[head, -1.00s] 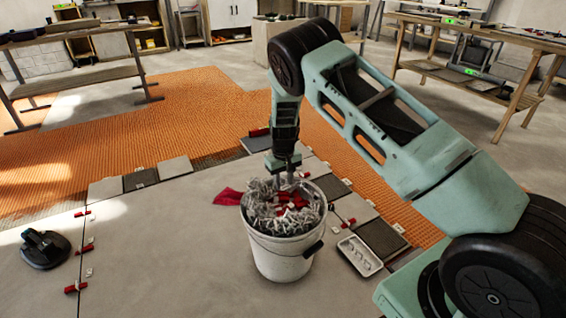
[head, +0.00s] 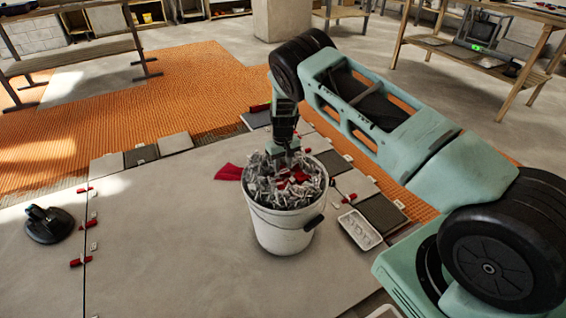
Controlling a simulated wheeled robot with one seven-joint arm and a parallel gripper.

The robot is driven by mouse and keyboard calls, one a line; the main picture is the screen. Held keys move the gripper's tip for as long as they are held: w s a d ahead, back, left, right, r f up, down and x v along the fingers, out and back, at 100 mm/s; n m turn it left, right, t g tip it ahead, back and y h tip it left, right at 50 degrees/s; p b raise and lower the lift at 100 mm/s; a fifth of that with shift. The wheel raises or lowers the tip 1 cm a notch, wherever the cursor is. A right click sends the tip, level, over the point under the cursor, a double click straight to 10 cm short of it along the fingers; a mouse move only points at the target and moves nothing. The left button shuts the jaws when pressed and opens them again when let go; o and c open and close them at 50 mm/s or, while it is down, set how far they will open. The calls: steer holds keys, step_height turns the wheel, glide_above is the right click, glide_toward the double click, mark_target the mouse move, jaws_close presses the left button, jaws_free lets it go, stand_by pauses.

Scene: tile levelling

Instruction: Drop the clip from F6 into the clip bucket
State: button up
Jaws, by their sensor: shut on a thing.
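The clip bucket (head: 285,236) is a white pail on the large grey tiles, filled to the rim with pale clips (head: 268,190) and some red pieces. My gripper (head: 285,160) points down over the back part of the bucket's mouth, close to the clips inside. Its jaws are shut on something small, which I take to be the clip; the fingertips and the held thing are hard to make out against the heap. I cannot tell whether the held thing touches the heap.
Red wedges with clips (head: 81,260) line the left joint. Orange matting (head: 190,95) and workbenches (head: 480,55) lie behind.

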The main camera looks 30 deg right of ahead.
steer(key=o, duration=1)
step_height(320, 180, up, 17)
steer(key=p, duration=0.4)
steer(key=shift+r, duration=0.15)
